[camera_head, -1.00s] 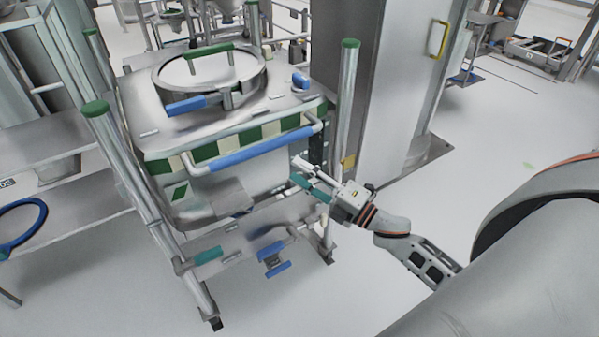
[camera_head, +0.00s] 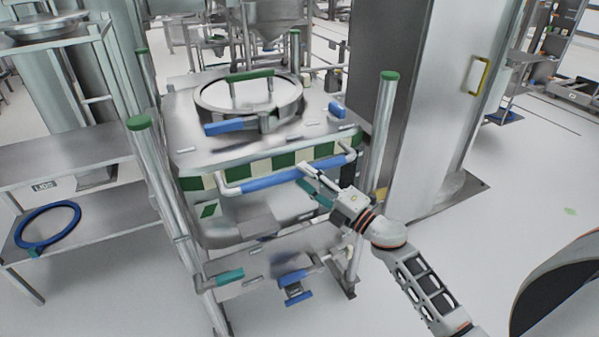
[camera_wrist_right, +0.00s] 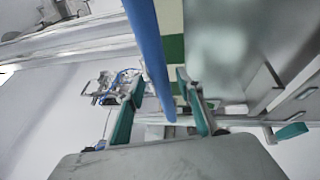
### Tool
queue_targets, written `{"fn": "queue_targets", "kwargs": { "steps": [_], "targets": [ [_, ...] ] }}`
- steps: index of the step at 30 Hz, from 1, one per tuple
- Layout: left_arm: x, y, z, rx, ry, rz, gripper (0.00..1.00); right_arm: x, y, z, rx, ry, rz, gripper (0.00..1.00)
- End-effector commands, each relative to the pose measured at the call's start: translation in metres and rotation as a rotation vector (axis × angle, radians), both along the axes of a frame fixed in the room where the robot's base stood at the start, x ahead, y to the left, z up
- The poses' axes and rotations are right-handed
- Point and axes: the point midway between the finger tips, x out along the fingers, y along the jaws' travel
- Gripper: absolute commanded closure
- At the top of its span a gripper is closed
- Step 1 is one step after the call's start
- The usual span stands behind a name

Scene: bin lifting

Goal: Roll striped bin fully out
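The striped bin (camera_head: 250,145) stands between posts with green caps, with a green and cream checked band and a round lid. Its front handle has a blue grip (camera_head: 270,180). My right gripper (camera_head: 312,185) is at the right part of this handle, fingers spread. In the right wrist view the blue grip (camera_wrist_right: 149,45) runs between the two open fingers (camera_wrist_right: 158,95); contact cannot be told. My left gripper is not in view.
A metal shelf (camera_head: 70,160) with a blue ring (camera_head: 47,224) stands at the left. A steel column (camera_head: 425,110) stands close on the right.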

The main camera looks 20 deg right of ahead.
Motion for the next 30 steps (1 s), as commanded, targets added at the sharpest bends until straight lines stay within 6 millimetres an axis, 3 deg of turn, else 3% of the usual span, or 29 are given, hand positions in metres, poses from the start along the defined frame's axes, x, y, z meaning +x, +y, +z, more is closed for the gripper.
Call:
{"fn": "queue_targets", "kwargs": {
  "steps": [6,16,17,21,30],
  "targets": [
    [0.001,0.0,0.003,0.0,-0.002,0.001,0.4,0.021,0.009,0.005,0.0,-0.001,0.0,0.64],
    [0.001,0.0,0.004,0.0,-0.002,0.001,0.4,0.025,0.012,0.005,-0.001,0.0,0.0,0.64],
    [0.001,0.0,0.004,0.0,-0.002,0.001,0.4,0.025,0.012,0.005,-0.001,0.0,0.0,0.66],
    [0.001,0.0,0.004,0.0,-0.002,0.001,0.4,0.025,0.012,0.005,-0.001,0.0,0.0,1.0],
    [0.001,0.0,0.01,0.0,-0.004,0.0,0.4,0.016,0.011,0.005,-0.002,0.001,0.002,1.0]
  ]
}}
